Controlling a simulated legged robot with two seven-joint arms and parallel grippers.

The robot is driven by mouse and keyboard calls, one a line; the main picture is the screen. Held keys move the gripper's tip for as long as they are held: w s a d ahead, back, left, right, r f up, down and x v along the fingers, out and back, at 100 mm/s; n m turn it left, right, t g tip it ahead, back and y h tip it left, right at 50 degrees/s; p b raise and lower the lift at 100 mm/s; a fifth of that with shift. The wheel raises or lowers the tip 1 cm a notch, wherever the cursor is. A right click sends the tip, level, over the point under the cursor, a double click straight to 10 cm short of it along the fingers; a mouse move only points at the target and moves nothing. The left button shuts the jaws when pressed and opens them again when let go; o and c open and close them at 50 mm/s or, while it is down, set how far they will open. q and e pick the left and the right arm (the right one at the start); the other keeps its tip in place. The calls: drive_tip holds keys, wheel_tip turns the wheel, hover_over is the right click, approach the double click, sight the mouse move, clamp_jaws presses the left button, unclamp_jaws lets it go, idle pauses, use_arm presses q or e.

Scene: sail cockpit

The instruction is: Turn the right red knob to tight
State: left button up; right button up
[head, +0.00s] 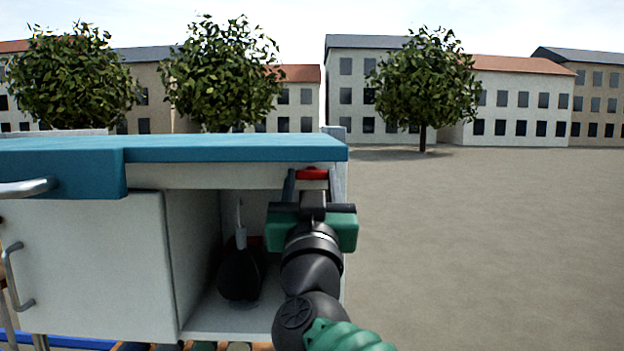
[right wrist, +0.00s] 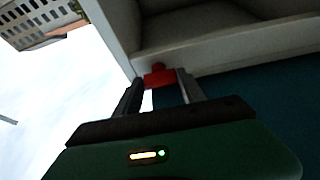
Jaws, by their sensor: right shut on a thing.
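The right red knob (head: 312,174) sits under the blue counter top, near the right end of the white cabinet. In the right wrist view the red knob (right wrist: 159,77) shows between the fingertips. My right gripper (head: 311,178) has one finger on each side of the knob and is shut on it. It also shows in the right wrist view (right wrist: 160,84). The gripper body hides part of the cabinet behind it. I cannot read the knob's turn angle. My left gripper is not in view.
The cabinet (head: 85,265) has a handle (head: 15,275) at the left and an open compartment. A dark round object (head: 240,272) with a pale upright stem stands inside the compartment, left of my right arm. The blue counter top (head: 220,148) lies just above the gripper. Open ground is clear to the right.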

drive_tip(key=o, duration=1.4)
drive_tip(key=shift+f, duration=0.1)
drive_tip(key=shift+c, duration=0.2)
drive_tip(key=b+v, duration=0.8)
drive_tip(key=v, duration=0.8)
drive_tip(key=shift+s+f+b, duration=0.15)
drive_tip(key=shift+s+b, duration=0.05)
drive_tip(key=shift+b, duration=0.15)
drive_tip(key=shift+s, duration=0.15)
